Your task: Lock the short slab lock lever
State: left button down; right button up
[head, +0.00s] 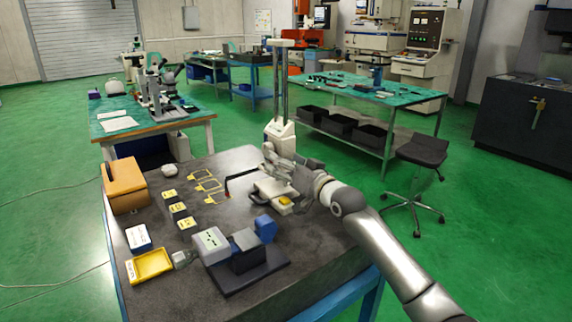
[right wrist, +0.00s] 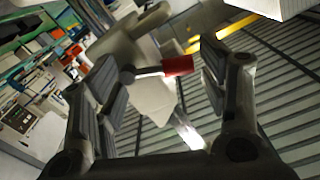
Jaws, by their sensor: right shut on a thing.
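A white height gauge with a tall twin column (head: 284,90) stands on the dark stone slab (head: 325,240) in the head view. My right gripper (head: 275,158) is at the gauge's lower part, its arm coming in from the right. In the right wrist view a short lever with a red tip (right wrist: 177,65) and a dark round end lies between the pads of my right gripper (right wrist: 158,85). The gripper is shut on it, though the exact contact is hard to see. A pale block lies behind the lever. My left gripper is in neither view.
On the slab are an orange-brown box (head: 124,187), a yellow tray (head: 150,266), several small blocks, and a grey and blue fixture on a dark plate (head: 240,275). The slab's front right is clear. A black stool (head: 420,152) stands beyond.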

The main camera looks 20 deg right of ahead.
jog(key=shift+a+f, duration=0.1)
jog(key=o, duration=1.1)
jog(key=shift+c, duration=0.2)
jog(key=o, duration=0.4)
jog(key=shift+a, duration=0.25)
jog(key=shift+d, duration=0.35)
jog(key=shift+s, duration=0.1)
jog(key=v, duration=1.2)
